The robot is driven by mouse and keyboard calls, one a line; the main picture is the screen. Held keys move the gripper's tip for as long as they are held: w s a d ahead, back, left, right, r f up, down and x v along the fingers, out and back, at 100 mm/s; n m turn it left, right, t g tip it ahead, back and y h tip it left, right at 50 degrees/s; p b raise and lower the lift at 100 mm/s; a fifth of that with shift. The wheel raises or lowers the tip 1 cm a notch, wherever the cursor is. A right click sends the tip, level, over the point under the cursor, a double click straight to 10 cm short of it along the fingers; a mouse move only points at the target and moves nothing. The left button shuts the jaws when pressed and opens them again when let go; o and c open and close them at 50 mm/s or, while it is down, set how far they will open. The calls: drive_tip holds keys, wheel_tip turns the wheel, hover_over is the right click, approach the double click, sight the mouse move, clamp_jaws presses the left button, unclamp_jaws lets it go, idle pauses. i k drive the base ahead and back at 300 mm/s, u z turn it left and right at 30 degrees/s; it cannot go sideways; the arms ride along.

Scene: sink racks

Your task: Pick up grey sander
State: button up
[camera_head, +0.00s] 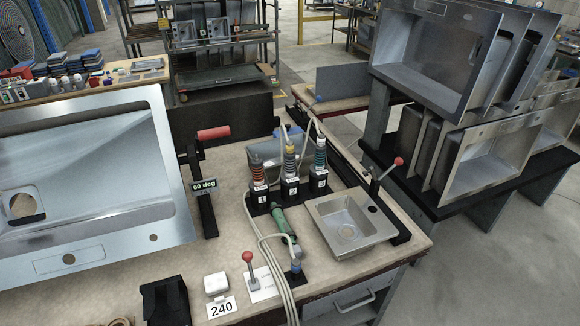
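Three upright hand tools that look like sanders stand in a row in dark numbered holders on the workbench. The left tool (257,171) has a grey top and a reddish ribbed body. The middle tool (290,162) has a yellow top and a greyish body. The right tool (320,156) is teal with a red band. A green tool (284,226) lies in front of them, with a grey-blue end (295,262) near the bench front. I cannot tell for certain which one is the grey sander. My gripper is not in view.
Pale hoses (262,245) run over the bench (237,262). A small sink (348,222) sits right, beside a red-knobbed lever (385,172). A large sink (90,185) and a red-handled clamp (213,133) stand left. Stacked sinks (440,55) stand right.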

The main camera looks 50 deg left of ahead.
sight(289, 176)
drive_tip(key=u, duration=0.45)
drive_tip(key=i, duration=0.6)
drive_tip(key=u, duration=0.65)
drive_tip(key=i, duration=0.5)
drive_tip(key=u, duration=0.3)
